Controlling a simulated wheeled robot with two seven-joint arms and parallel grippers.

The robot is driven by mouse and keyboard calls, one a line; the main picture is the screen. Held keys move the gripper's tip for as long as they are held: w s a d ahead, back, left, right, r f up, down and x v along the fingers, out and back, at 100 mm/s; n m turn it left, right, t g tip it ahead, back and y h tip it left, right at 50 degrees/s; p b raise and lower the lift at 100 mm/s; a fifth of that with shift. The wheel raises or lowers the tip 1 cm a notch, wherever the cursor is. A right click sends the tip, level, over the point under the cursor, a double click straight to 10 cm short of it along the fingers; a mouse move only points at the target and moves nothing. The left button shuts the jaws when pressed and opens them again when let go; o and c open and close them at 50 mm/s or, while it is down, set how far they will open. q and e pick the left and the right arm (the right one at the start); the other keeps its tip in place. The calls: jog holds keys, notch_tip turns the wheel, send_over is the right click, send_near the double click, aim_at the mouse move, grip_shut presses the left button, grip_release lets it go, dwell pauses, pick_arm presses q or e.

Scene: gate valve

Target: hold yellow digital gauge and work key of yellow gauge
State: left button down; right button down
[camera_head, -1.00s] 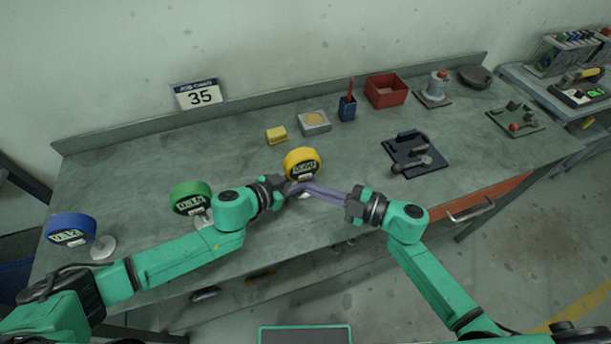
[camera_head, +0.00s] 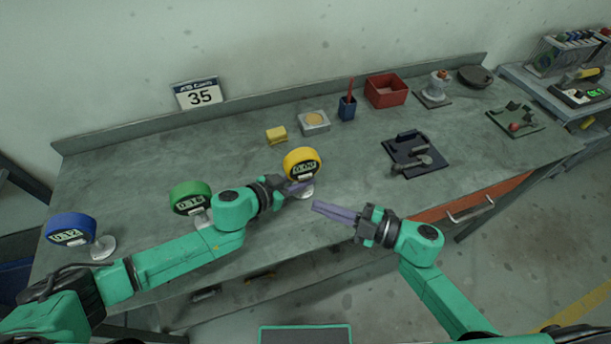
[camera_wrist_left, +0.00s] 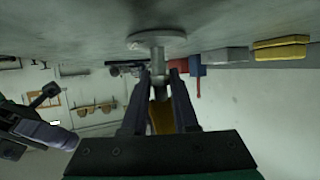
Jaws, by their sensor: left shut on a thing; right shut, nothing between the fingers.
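The yellow digital gauge (camera_head: 302,160) stands upright on the bench, its display facing me with digits too small to read surely. My left gripper (camera_head: 301,188) is shut on its stem, just below the round head. In the left wrist view, which appears upside down, the stem (camera_wrist_left: 158,60) runs between the fingers (camera_wrist_left: 159,85) from the round base. Part of the yellow head (camera_wrist_left: 161,122) shows behind them. My right gripper (camera_head: 318,207) is shut and empty, to the right of and below the gauge, apart from it. It also shows at the left of the wrist view (camera_wrist_left: 65,138).
A green gauge (camera_head: 190,197) and a blue gauge (camera_head: 70,229) stand to the left. A yellow block (camera_head: 277,135), a grey box (camera_head: 314,122), a red bin (camera_head: 386,91) and a dark tray (camera_head: 428,167) lie behind and right. Bench between gauge and tray is clear.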

pick_arm(q)
jog(key=c, duration=0.6)
grip_release()
